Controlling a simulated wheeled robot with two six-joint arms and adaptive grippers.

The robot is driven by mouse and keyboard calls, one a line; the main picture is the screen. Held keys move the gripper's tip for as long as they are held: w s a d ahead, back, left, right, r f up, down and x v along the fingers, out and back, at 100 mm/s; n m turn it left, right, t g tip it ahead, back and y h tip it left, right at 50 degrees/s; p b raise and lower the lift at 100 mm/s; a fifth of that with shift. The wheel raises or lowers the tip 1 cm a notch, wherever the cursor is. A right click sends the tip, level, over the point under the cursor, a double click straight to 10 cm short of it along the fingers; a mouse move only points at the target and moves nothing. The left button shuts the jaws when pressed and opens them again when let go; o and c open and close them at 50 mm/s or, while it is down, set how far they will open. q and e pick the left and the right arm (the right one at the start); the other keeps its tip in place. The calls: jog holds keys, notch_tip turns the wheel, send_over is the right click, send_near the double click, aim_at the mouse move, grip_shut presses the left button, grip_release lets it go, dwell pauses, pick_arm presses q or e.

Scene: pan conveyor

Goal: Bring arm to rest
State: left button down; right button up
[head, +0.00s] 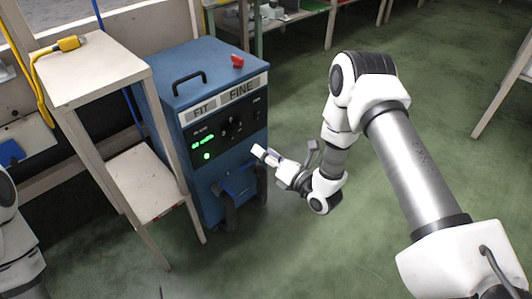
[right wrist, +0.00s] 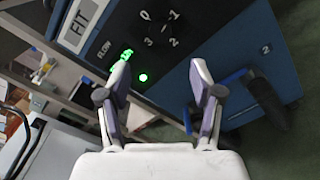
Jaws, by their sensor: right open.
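My right arm reaches in from the right in the head view. Its gripper (head: 266,158) is in front of the lower front face of a blue cabinet (head: 210,82). In the right wrist view the gripper (right wrist: 160,76) has its two fingers spread apart, with nothing between them. The cabinet's black panel (right wrist: 165,45) shows beyond the fingers, with a numbered dial (right wrist: 158,30) and green lights (right wrist: 126,55). I cannot tell whether a fingertip touches the cabinet. Part of my left arm shows at the left edge of the head view; its gripper is out of view.
A pale wooden stand (head: 90,72) with a yellow tool (head: 68,44) on top stands left of the cabinet. Dark hoses (head: 228,208) hang low on the cabinet front. Green floor (head: 300,255) is clear below the right gripper. Benches stand at the back.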

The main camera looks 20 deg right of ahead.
jog(key=shift+f, duration=0.1)
jog(key=s+a+f+m+g+h, duration=0.35)
jog(key=s+f+m+g, duration=0.45)
jog(key=s+f, duration=0.6)
jog(key=s+d+f+m+g+h, duration=0.15)
jog(key=s+m+g, duration=0.35)
jog(key=s+m, duration=0.55)
jog(key=s+d+f+m+g+h, duration=0.1)
jog(key=s+d+f+m+g, duration=0.2)
jog(key=s+m, duration=0.8)
notch_tip(320, 180, up, 32)
jog(key=w+m+g+p, duration=0.1)
jog(key=m+p, duration=0.1)
jog(key=p, duration=2.9)
jog(key=shift+a+f, duration=0.15)
jog(key=shift+a, duration=0.2)
